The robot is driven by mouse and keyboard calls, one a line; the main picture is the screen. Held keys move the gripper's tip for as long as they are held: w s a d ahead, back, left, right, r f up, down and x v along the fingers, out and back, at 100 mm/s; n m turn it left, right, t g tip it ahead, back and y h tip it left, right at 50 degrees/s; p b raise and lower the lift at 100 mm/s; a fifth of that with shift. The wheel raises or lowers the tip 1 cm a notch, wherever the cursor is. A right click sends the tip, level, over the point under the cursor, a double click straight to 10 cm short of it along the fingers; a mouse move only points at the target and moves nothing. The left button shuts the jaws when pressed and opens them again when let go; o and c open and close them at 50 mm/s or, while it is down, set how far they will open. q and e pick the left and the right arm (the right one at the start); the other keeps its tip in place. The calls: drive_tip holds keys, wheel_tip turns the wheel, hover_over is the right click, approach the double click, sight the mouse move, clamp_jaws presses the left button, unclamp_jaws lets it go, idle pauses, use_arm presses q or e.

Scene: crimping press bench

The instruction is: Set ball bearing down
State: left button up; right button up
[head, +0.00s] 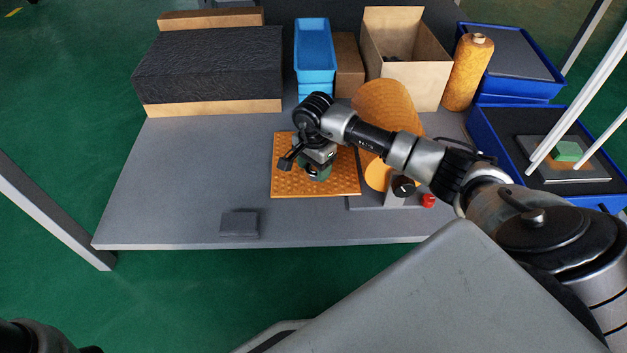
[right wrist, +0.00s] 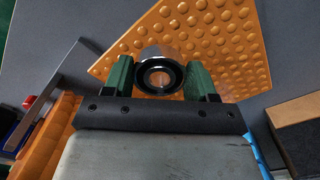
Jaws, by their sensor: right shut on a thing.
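My right gripper (head: 317,172) is over the orange studded mat (head: 284,184) on the grey bench. In the right wrist view, its two green fingers are shut on the ball bearing (right wrist: 147,57), a shiny metal ring with a dark inner band and a round hole. The orange studded mat (right wrist: 232,62) shows behind the bearing there. I cannot tell whether the bearing touches the mat. In the head view the gripper mostly hides the bearing. My left gripper is not in view.
The orange press (head: 382,101) with a red button (head: 428,201) stands right of the mat, partly behind my right arm. Blue bins (head: 315,50), a wooden box (head: 425,75) and a black foam block (head: 210,65) line the back. A small dark pad (head: 240,224) lies front left; the bench's left part is clear.

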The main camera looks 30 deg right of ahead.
sight(314, 168)
wheel_tip(314, 168, down, 4)
drive_tip(key=shift+r+b, duration=0.25)
drive_tip(key=shift+b, duration=0.95)
drive_tip(key=shift+r, duration=0.15)
drive_tip(key=o, duration=1)
drive_tip(key=shift+o, duration=0.2)
